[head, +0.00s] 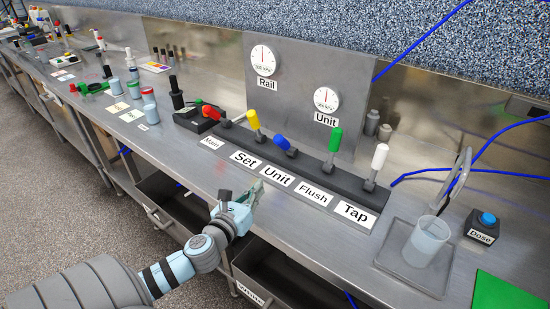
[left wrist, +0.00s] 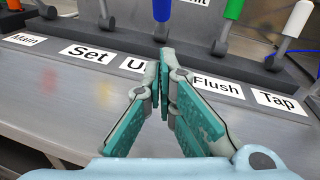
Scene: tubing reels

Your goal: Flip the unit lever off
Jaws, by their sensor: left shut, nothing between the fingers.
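The unit lever has a blue handle (head: 281,142) and stands on the dark lever base behind the Unit label (head: 277,176). Its handle leans to the left in the head view. In the left wrist view the blue handle (left wrist: 162,10) shows at the top, cut by the frame edge, just beyond my fingertips. My left gripper (head: 257,190) is shut and empty, in front of the labels near the bench's front edge, apart from the lever. In the left wrist view its fingertips (left wrist: 165,58) meet and partly cover the Unit label. My right gripper is not in view.
A yellow lever (head: 253,120) and red lever (head: 210,112) stand left of the blue one; green (head: 335,139) and white (head: 380,156) stand right. Two gauges (head: 263,60) are on the panel behind. A beaker (head: 427,242) stands at right. Bench space before the labels is clear.

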